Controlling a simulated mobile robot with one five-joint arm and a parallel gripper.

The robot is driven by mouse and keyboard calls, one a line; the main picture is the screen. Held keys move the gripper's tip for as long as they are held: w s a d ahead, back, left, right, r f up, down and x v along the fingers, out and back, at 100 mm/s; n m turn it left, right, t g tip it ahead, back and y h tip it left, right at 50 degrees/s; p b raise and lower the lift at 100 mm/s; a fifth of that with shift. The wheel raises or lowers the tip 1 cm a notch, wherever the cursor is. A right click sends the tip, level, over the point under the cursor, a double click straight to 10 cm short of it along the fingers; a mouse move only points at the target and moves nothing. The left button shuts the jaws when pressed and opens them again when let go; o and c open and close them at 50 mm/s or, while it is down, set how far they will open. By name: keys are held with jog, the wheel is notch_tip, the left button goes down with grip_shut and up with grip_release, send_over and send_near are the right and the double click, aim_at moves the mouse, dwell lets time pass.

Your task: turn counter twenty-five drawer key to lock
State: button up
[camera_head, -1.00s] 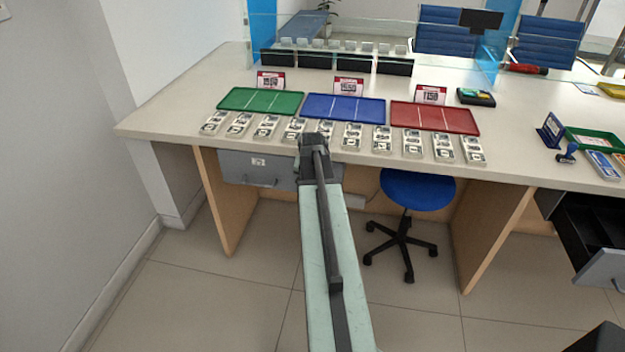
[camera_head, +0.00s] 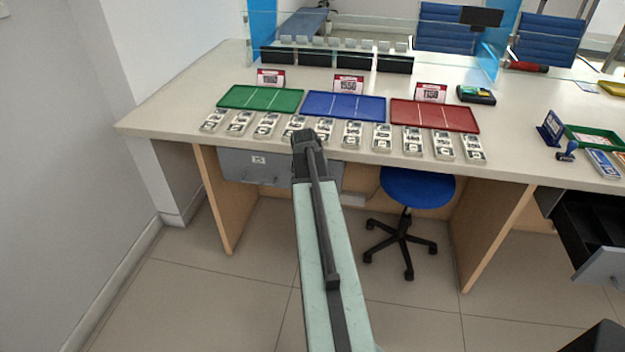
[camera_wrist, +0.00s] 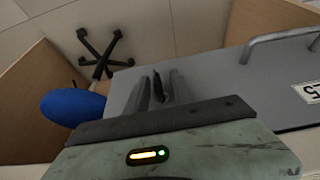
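The grey drawer (camera_head: 236,166) is closed under the left part of the counter, with a small white label and a bar handle. In the wrist view the drawer front (camera_wrist: 222,72) fills the middle and right, its label (camera_wrist: 308,92) partly cut off and turned around. My gripper (camera_wrist: 161,86) is at the drawer front, away from the handle. A small dark piece, seemingly the key (camera_wrist: 158,89), stands between its two fingers, which look apart with gaps beside it. Whether they touch it is unclear. In the head view my arm hides the key and the fingers.
The counter top (camera_head: 180,112) above holds banknote bundles along its front edge and green, blue and red trays. A blue stool (camera_head: 415,188) stands right of the drawer. At the far right an open black drawer (camera_head: 590,225) juts out. The tiled floor in front is clear.

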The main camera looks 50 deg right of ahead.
jog(key=p+v, duration=0.7)
jog(key=shift+a+r, duration=0.15)
jog(key=shift+r, duration=0.2)
jog(key=shift+s, duration=0.1)
